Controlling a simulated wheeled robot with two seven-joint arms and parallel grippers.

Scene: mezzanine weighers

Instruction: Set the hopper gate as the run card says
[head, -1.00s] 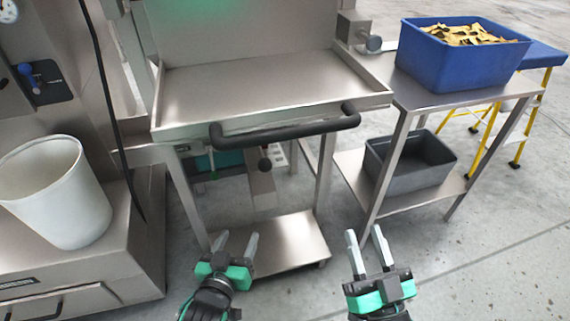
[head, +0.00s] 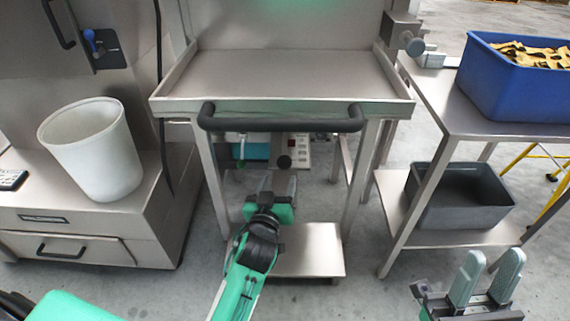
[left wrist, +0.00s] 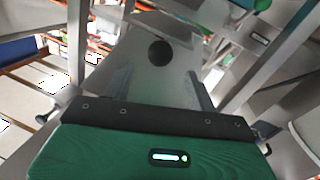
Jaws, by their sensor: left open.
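A round black knob (head: 284,161) shows below the steel tray (head: 270,75) and its black bar handle (head: 283,124). I cannot tell from these views whether it belongs to the hopper gate. My left gripper (head: 278,182) is open under the tray, just short of the knob. In the left wrist view the knob (left wrist: 160,52) shows between the spread fingers, on or before a grey metal part, with nothing held. My right gripper (head: 487,277) is open and empty at the lower right, away from the knob. I can make out no run card.
A steel side table (head: 440,105) carries a blue bin (head: 510,95) of yellow-brown pieces, with a grey crate (head: 455,205) on its lower shelf. A white bucket (head: 95,160) stands at left. A blue-handled lever (head: 92,42) is on the left machine. Cart legs flank my left gripper.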

